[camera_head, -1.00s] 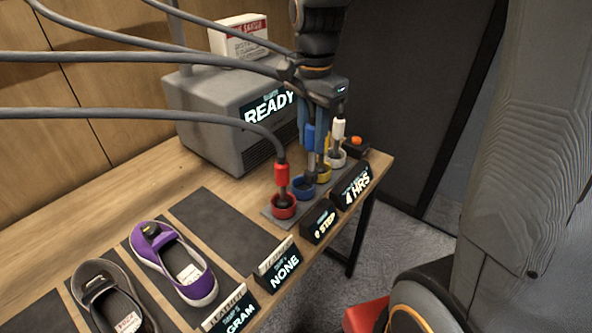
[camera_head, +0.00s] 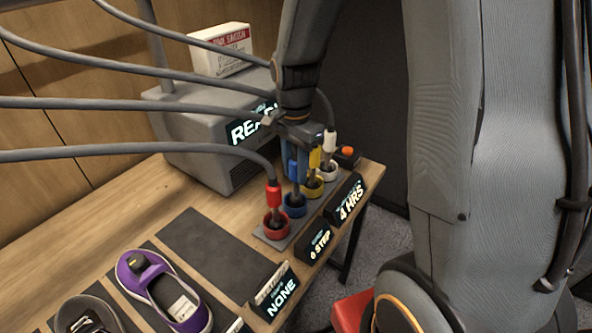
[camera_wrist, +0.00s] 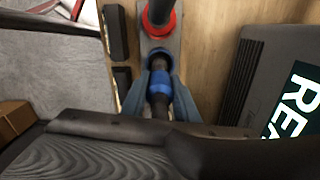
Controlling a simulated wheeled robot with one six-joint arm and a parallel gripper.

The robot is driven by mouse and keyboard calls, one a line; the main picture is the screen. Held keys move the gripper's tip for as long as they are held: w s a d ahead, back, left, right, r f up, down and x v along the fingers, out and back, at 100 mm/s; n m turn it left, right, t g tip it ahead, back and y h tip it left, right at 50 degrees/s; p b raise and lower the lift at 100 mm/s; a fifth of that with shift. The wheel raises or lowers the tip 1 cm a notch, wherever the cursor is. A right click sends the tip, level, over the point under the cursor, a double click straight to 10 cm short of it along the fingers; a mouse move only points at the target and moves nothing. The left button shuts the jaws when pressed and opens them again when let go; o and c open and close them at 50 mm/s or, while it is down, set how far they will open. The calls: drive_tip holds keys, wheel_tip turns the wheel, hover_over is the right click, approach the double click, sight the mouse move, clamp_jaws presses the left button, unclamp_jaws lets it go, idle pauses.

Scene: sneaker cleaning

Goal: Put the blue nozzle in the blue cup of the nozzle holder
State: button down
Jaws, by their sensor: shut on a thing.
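The blue nozzle (camera_head: 292,170) is upright between the fingers of my gripper (camera_head: 300,172), which is shut on it. The nozzle also shows in the wrist view (camera_wrist: 159,83), between the two blue-grey fingers (camera_wrist: 158,98). The blue cup (camera_head: 294,208) stands in the row on the grey nozzle holder (camera_head: 262,237). The nozzle's dark lower end is at the cup's opening; how deep it sits I cannot tell. In the wrist view the blue cup's rim (camera_wrist: 160,47) shows just beyond the nozzle, partly hidden by it.
The red nozzle (camera_head: 273,196) stands in the red cup (camera_head: 276,224). Yellow (camera_head: 315,158) and white (camera_head: 330,141) nozzles stand behind. A grey machine (camera_head: 200,148) reading READY is at the left. Small signs (camera_head: 314,245) line the table's front edge. Hoses cross above the table.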

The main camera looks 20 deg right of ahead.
drive_tip(key=shift+f, duration=0.7)
drive_tip(key=c, duration=1.4)
unclamp_jaws()
wheel_tip(320, 180, up, 12)
drive_tip(key=b, duration=0.3)
drive_tip(key=s+f+n, duration=0.3)
drive_tip(key=n, duration=0.1)
drive_tip(key=s+f+n+t, duration=0.1)
drive_tip(key=s+f+n, duration=0.2)
drive_tip(key=n, duration=0.1)
drive_tip(key=s+f+n, duration=0.3)
drive_tip(key=n, duration=0.1)
drive_tip(key=shift+s+d+f+n+t, duration=0.1)
drive_tip(key=shift+s+f+n+t, duration=0.05)
drive_tip(key=shift+f+n+t, duration=0.15)
